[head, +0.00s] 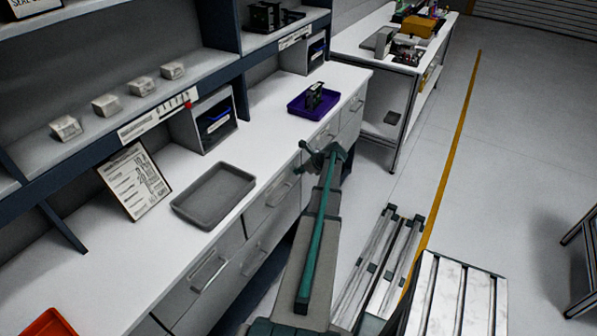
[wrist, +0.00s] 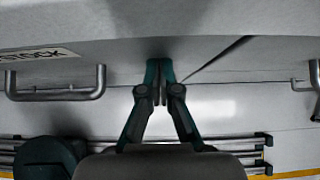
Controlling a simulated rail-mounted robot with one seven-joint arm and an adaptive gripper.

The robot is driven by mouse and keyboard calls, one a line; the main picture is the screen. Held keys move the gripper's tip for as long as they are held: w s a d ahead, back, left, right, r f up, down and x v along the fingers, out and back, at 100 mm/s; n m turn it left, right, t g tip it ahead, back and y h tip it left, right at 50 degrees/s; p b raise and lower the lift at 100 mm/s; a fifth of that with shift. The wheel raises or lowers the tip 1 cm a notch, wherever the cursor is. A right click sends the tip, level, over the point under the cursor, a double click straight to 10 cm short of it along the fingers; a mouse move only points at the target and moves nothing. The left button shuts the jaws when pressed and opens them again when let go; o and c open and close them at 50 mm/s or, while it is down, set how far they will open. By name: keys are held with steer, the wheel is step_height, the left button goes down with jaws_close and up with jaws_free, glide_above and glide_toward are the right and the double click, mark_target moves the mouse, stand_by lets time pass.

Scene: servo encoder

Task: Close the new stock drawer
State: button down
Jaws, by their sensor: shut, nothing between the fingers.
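In the wrist view a pale drawer front carries a label (wrist: 40,54) whose readable part says "STOCK"; its first word is cut off. A bar handle (wrist: 55,90) sits just below it. My gripper (wrist: 160,72) is shut and empty, its fingertips at the pale front to the right of the handle; I cannot tell whether they touch. In the head view my gripper (head: 323,150) is beside the bench's drawer fronts, near a handle (head: 279,193). My arm hides part of the fronts. How far the drawer stands out cannot be told.
The bench top holds a grey tray (head: 213,194), a purple tray (head: 313,103), a sign (head: 135,181) and an orange-red bin (head: 48,324). Another handle (wrist: 306,84) is at the right in the wrist view. Open floor (head: 510,170) lies right of the bench.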

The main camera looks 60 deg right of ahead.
steer(key=shift+w+d+r, duration=0.15)
steer(key=shift+w, duration=0.2)
